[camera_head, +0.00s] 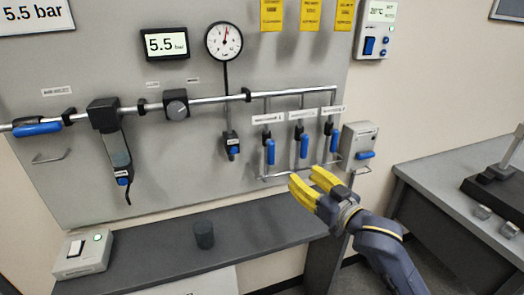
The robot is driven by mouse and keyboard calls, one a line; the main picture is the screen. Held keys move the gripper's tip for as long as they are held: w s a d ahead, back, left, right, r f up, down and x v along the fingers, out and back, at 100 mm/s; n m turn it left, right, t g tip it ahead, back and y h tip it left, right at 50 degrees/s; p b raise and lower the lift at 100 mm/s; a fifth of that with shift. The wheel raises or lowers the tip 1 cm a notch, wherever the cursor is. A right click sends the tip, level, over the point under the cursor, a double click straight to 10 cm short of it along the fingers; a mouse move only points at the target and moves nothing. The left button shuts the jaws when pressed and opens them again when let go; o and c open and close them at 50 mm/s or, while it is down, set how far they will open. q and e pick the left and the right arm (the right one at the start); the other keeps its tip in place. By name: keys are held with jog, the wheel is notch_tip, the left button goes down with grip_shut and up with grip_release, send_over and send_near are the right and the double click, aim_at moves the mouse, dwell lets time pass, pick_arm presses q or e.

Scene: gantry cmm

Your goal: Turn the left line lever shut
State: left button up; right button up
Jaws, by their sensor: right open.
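Three vertical branch lines hang from the pipe on the grey panel, each with a blue lever. The left line lever (271,151) is the leftmost blue one and hangs upright, along its pipe. The middle lever (304,146) and the right lever (334,142) also stand upright. My right gripper (303,176), with yellow fingers, is open and empty. In the picture it is just below and to the right of the left lever, and no contact shows. My left gripper is out of view.
A blue main lever (38,129) lies along the pipe at far left. A grey box (358,148) with a blue handle sits right of the branches. A dark shelf (255,238) with a dark cup (204,235) and a switch box (83,256) runs below.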

aim_at(273, 152)
jog(key=x, duration=1.7)
jog(key=shift+w, duration=0.1)
grip_shut()
